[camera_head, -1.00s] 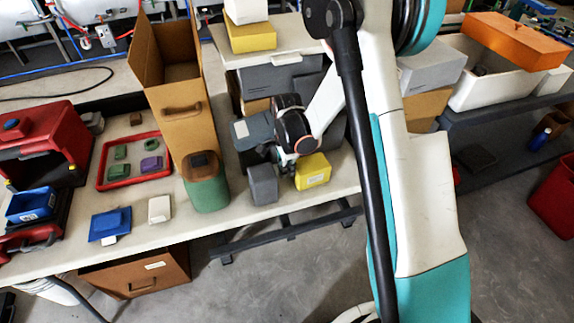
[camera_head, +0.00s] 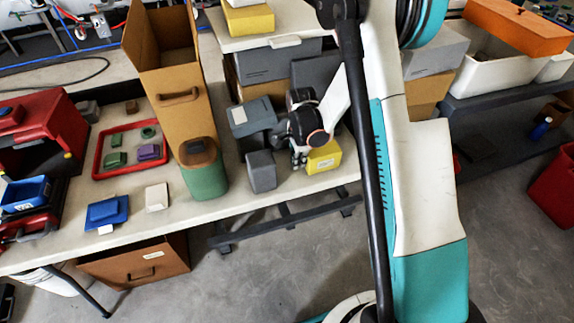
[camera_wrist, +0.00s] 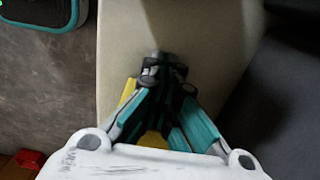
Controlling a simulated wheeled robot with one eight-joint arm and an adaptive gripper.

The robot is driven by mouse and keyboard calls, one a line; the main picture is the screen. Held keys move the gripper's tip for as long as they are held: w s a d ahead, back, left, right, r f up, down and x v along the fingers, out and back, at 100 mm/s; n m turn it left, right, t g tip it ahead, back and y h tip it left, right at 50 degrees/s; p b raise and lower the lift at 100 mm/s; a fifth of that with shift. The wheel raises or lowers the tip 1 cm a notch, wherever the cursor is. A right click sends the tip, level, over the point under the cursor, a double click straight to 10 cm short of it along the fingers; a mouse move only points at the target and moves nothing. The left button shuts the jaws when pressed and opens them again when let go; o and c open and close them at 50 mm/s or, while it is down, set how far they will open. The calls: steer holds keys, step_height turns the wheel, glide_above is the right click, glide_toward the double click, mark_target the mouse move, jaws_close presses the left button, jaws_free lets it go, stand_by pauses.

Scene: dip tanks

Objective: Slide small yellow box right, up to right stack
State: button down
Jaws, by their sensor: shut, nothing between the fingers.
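The small yellow box (camera_head: 324,159), with a white label, stands on the pale bench near its front edge. My gripper (camera_head: 298,162) is shut and empty, low at the box's left side; the arm partly covers the box's top. Contact seems close, but I cannot tell for sure. In the wrist view the shut fingertips (camera_wrist: 165,70) are over the bench, and yellow parts of the box (camera_wrist: 127,94) show behind the fingers. A stack at the right has a grey box (camera_head: 436,55) on a tan box (camera_head: 428,98), partly hidden by my arm.
A small dark grey box (camera_head: 261,171) stands left of my gripper, with a larger grey box (camera_head: 251,118) behind it. A green container (camera_head: 205,180) is further left. The bench's front edge (camera_head: 335,181) is close to the yellow box.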

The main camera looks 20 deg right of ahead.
mark_target(329, 153)
steer(key=d, duration=1.1)
steer(key=shift+b, duration=0.4)
steer(key=shift+r, duration=0.15)
